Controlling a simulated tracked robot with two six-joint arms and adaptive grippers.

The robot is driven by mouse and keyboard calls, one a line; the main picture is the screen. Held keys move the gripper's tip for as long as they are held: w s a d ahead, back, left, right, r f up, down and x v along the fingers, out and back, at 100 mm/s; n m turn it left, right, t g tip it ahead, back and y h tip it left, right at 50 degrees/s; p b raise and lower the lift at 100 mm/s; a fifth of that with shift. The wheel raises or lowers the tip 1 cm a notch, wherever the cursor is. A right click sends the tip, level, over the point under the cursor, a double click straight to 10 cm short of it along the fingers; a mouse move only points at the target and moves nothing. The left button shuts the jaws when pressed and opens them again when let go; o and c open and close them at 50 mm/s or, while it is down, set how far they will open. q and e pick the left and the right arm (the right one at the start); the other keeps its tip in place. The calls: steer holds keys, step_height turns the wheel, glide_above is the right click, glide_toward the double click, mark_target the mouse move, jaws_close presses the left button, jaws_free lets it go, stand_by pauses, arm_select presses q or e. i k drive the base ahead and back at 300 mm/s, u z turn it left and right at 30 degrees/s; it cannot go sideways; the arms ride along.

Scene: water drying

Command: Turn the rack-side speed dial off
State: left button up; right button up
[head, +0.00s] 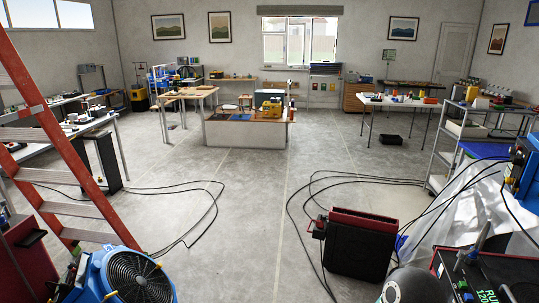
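No speed dial can be made out clearly. A blue machine (524,168) with dark fittings is cut off by the right edge, near the metal rack (436,150). A blue fan unit (128,277) with a round black grille stands at the bottom left; its controls are too small to read. A dark panel (490,280) with green lettering and small knobs or plugs is cut off at the bottom right corner. Neither of my grippers shows in the head view, so whether they are open or shut is hidden.
A red ladder (62,150) leans at the left. A black and red case (358,243) stands on the floor, right of centre. Cables (292,210) loop over the floor. White sheeting (455,205) hangs by the rack. The middle floor (245,200) is mostly clear.

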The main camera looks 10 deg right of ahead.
mark_target(513, 150)
steer(key=u, duration=0.05)
steer(key=i, duration=2.05)
steer(key=z, duration=0.6)
steer(key=i, duration=0.15)
steer(key=z, duration=3)
steer(key=i, duration=0.55)
steer(key=u, duration=0.85)
